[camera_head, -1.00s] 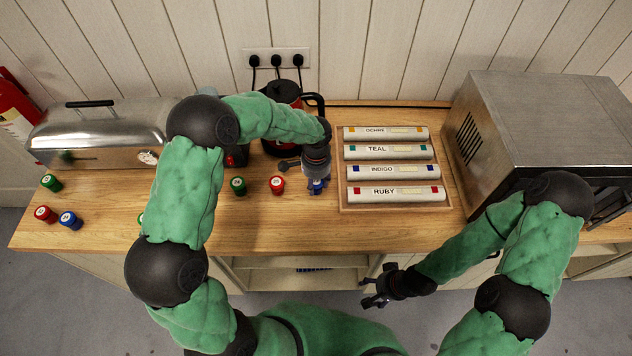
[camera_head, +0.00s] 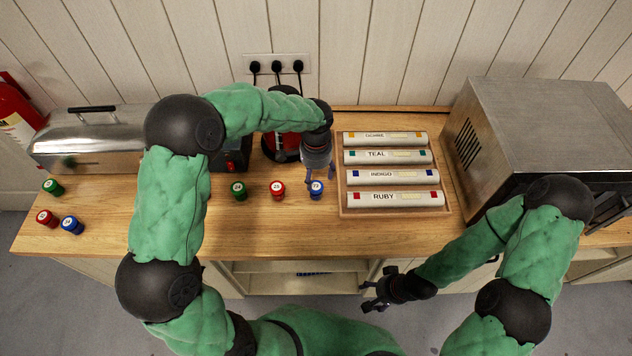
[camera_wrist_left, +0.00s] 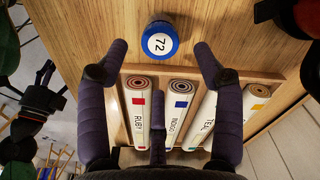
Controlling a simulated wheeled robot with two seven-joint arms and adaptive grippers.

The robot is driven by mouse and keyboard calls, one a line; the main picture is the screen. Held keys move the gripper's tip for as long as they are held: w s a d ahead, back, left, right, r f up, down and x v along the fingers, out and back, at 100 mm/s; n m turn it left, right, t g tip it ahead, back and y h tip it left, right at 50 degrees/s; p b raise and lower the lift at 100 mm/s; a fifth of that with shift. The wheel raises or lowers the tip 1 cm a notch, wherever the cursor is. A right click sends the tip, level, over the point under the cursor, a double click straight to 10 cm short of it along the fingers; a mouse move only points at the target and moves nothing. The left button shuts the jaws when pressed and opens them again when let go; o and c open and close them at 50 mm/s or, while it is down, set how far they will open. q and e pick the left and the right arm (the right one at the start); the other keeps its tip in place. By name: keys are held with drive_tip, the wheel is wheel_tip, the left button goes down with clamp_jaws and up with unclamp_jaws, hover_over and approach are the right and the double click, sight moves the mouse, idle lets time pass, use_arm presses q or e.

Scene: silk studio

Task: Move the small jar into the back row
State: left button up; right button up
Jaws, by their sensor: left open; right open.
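A small blue jar (camera_head: 316,190) with a white-labelled lid stands upright on the wooden counter, just left of the roll rack. In the left wrist view the blue jar (camera_wrist_left: 160,40) reads 72 and sits between the spread fingertips, with gaps on both sides. My left gripper (camera_head: 318,177) is open and empty, pointing down above this jar. A red jar (camera_head: 277,190) and a green jar (camera_head: 239,190) stand in line to its left. Another green jar (camera_head: 52,187), red jar (camera_head: 47,218) and blue jar (camera_head: 72,225) stand at the far left. My right gripper (camera_head: 372,302) is open and empty before the counter.
The rack (camera_head: 392,211) holds several labelled rolls. A red and black kettle (camera_head: 277,147) stands behind the jars, partly hidden by my arm. A metal bread box (camera_head: 95,138) is at the left, a steel oven (camera_head: 545,125) at the right. The counter front is clear.

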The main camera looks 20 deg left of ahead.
sight(316, 186)
use_arm(q)
wheel_tip(316, 186, up, 5)
drive_tip(key=shift+f, duration=0.1)
drive_tip(key=shift+p, duration=0.3)
idle(0.4)
